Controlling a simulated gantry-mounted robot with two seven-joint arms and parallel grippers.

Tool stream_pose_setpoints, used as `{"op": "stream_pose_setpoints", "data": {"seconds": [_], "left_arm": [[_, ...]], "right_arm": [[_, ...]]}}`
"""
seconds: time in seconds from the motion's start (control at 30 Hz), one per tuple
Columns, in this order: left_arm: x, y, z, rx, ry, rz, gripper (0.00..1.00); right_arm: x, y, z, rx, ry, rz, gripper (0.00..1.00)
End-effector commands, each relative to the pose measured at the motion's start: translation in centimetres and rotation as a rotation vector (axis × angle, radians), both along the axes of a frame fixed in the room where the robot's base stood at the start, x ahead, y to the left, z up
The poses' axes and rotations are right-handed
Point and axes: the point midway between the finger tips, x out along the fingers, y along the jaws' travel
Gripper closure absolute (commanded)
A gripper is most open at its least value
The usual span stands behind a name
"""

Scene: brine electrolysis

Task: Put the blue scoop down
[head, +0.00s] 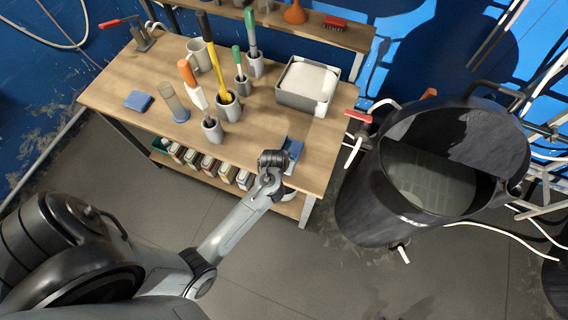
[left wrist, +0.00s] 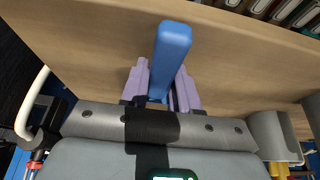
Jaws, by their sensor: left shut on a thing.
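The blue scoop shows in the left wrist view as a blue handle (left wrist: 170,55) between the two purple fingers of my left gripper (left wrist: 162,92). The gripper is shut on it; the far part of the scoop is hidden. In the head view my left gripper (head: 272,160) is over the front right part of the wooden table (head: 245,133). A blue patch (head: 293,148) shows beside it; I cannot tell whether this is the scoop or something on the table. My right gripper is in neither view.
Several grey cups (head: 212,131) hold tools with orange, yellow and green handles. A grey bin (head: 300,100) with white contents stands at the back right. A blue pad (head: 138,101) and a clear cylinder (head: 173,101) are at left. A black tank (head: 365,205) stands right of the table.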

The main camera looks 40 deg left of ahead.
Motion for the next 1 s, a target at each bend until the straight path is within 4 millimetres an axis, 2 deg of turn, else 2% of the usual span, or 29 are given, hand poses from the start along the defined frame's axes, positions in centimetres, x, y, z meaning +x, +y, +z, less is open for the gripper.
{"op": "stream_pose_setpoints", "data": {"seconds": [0.3,0.33,0.5,0.83,1.0], "left_arm": [[0.0,0.0,-0.2,0.000,-0.001,0.000,1.00],[0.0,0.0,-0.3,0.000,-0.001,0.000,0.69],[0.0,0.0,-0.2,0.000,-0.001,0.000,0.45],[0.0,0.0,0.0,0.000,-0.001,0.000,0.45],[-0.5,-0.1,1.5,0.003,-0.001,-0.001,0.45]], "right_arm": [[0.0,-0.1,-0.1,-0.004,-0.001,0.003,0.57],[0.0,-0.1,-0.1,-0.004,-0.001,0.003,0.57],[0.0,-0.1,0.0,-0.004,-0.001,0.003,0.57],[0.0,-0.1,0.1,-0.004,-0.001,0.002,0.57],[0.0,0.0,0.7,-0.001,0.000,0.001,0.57]]}}
